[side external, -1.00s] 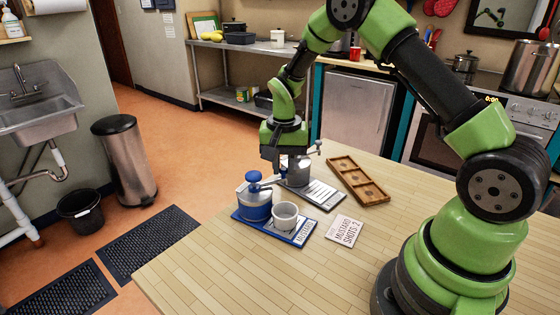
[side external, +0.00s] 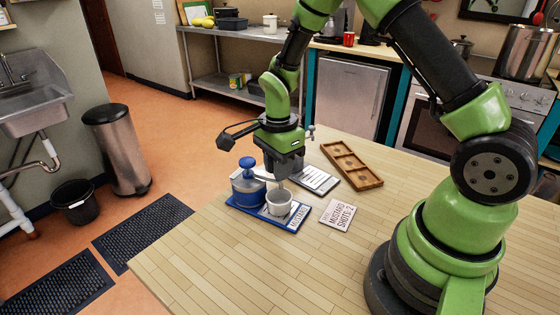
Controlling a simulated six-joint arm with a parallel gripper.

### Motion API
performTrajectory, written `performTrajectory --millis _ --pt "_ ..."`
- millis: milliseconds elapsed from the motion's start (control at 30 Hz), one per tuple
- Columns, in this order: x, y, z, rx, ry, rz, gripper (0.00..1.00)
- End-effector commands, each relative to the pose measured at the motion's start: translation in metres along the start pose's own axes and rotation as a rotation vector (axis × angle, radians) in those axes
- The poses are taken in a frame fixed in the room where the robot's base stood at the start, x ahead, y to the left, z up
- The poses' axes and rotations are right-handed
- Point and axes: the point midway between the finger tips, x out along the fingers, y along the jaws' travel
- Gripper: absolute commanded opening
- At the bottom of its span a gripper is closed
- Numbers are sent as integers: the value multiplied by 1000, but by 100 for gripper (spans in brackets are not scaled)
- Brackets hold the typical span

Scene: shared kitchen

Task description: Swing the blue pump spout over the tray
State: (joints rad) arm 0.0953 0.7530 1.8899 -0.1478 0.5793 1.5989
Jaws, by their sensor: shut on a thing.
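The blue pump (side external: 245,190) stands upright on a blue base plate (side external: 262,221) labelled "MUSTARD". Its round blue knob (side external: 247,162) is on top, and its spout (side external: 265,179) reaches right toward a white cup on the same plate. My gripper (side external: 279,181) points down just right of the knob, above the cup's back edge. It is shut on the spout; the fingertips partly hide the contact. The wooden tray (side external: 373,183), with several compartments in a row, lies apart, behind and to the right.
The white cup (side external: 279,203) stands right of the pump. A second, grey pump with a labelled plate (side external: 322,184) is behind, mostly hidden by my gripper. A card reading "MUSTARD SHOTS 2" (side external: 338,213) lies flat to the right. The front of the table is clear.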

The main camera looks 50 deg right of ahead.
Motion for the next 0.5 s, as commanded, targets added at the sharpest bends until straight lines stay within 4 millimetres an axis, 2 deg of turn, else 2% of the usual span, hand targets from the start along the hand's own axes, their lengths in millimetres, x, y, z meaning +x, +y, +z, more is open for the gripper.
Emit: performTrajectory --millis 200,500 --pt "-1 2 6 86 -1 -4 0" --pt "-1 3 8 126 -1 -5 0"
